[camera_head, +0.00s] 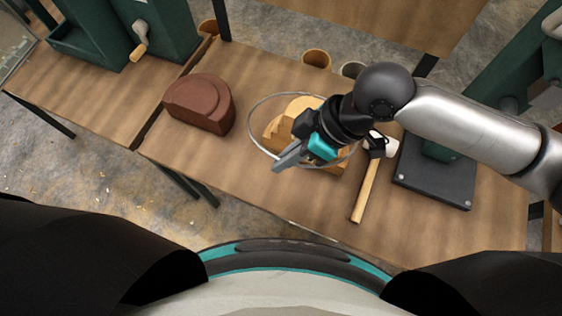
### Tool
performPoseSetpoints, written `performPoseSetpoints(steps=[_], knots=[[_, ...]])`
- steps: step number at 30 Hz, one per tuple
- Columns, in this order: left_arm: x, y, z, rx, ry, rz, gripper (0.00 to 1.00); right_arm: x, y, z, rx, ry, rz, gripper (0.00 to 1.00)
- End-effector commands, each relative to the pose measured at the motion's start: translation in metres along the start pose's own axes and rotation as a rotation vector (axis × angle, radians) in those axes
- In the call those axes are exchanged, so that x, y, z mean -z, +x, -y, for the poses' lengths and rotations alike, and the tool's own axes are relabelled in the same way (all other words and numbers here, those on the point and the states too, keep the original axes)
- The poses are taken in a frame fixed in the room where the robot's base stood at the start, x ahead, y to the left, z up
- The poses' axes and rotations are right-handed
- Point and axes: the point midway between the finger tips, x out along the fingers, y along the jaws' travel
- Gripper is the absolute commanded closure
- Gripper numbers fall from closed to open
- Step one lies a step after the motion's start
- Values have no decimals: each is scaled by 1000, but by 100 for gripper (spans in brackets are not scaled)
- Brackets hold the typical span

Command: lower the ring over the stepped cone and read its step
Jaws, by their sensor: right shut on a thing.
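The stepped cone (273,131) is a pale yellow wooden piece with steps, standing on the bench near the middle of the head view. My right gripper and wrist hide much of its right side. The ring (250,122) is a thin silver hoop, wider than the cone. In the picture it encircles the cone, but I cannot tell its height against the steps. My right gripper (288,161) comes in from the right and is shut on the ring's near side, in front of the cone. My left gripper is not in view.
A reddish-brown stepped block (200,104) stands left of the cone. A mallet (366,188) lies to the right, beside a dark machine base (437,178). The wooden bench top (235,185) is bare in front. Green machinery (160,28) stands at the upper left.

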Motion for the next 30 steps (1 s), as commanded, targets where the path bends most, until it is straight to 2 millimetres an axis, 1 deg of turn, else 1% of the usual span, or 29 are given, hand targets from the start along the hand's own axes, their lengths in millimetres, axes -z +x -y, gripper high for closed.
performPoseSetpoints(steps=[1,18,24,30], knots=[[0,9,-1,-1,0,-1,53,-4,5,-6,-4,1,0,100],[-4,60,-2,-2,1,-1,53,-20,21,-49,-3,-1,0,100],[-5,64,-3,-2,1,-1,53,-27,34,-50,-1,0,0,100],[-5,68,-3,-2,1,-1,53,-31,41,-52,-1,-1,-1,100]])
